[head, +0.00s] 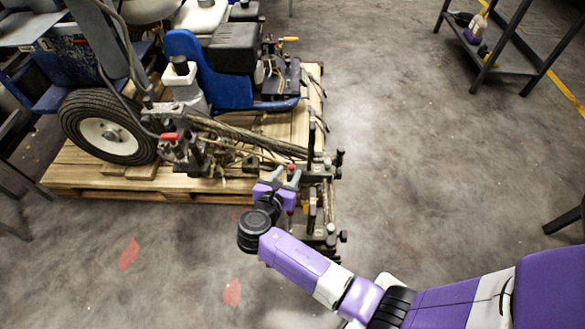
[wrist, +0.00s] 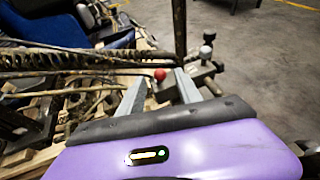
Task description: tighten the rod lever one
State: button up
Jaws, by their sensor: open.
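The line striper (head: 225,75) stands on a wooden pallet, with a cluster of rods, clamps and knobs at its near right end. A lever with a red ball knob (head: 292,168) is in that cluster; the knob also shows in the wrist view (wrist: 160,74). My gripper (head: 284,178) is at this cluster with its fingers apart. In the wrist view, my gripper (wrist: 161,80) has one finger on each side of the red knob in the picture. I cannot tell the depth between them or see any contact. Which lever is number one is not marked.
The wooden pallet (head: 75,180) sticks out beyond the tyre (head: 108,126). Upright posts and dark knobs (head: 340,156) stand close to the right of my gripper. A metal shelf (head: 505,70) stands at the upper right. The floor (head: 430,165) between is clear.

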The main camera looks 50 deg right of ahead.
aim_at(291, 170)
jog(key=shift+b+x, duration=0.5)
jog(key=shift+x, duration=1.65)
jog(key=shift+c, duration=0.2)
grip_shut()
